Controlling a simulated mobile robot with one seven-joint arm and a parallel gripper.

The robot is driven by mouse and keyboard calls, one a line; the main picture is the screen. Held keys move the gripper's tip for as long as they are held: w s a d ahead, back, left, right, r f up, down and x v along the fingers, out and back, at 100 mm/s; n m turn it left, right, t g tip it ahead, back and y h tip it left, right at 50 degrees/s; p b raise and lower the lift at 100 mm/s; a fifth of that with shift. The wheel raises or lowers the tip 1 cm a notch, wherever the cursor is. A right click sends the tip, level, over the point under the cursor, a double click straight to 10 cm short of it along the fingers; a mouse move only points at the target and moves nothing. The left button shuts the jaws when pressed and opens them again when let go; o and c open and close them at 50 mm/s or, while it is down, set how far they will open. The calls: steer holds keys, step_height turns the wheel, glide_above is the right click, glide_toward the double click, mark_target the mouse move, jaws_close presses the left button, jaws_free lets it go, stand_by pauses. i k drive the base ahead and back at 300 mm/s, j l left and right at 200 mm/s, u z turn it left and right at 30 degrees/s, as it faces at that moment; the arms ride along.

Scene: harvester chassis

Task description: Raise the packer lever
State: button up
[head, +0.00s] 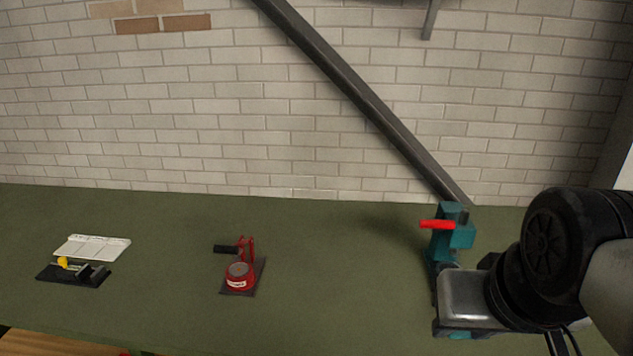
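A teal device (447,238) with a red lever (437,224) stands upright on the green table at the right. The red lever sticks out to the left, nearly level. A red press (239,275) with a black handle (226,249) sits on a dark base near the table's middle; its handle points left. I cannot tell which of these levers is the packer lever. My gripper (440,298) is at the right, in front of the teal device, and hides its lower part. Its fingers do not show clearly, so I cannot tell whether it is open or touching the device.
At the far left of the green table (330,275) lie a white ribbed tray (92,247) and a black device (73,274) with a yellow part. The table is clear between the red press and the teal device. A brick wall (200,110) with a dark slanted beam (365,100) stands behind.

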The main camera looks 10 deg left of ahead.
mark_target(233, 251)
steer(key=i+j, duration=0.1)
steer(key=j, duration=0.45)
steer(key=i+j, duration=0.1)
steer(key=j, duration=1.05)
steer(key=i+j+u, duration=0.1)
steer(key=j, duration=0.45)
steer(key=i, duration=0.05)
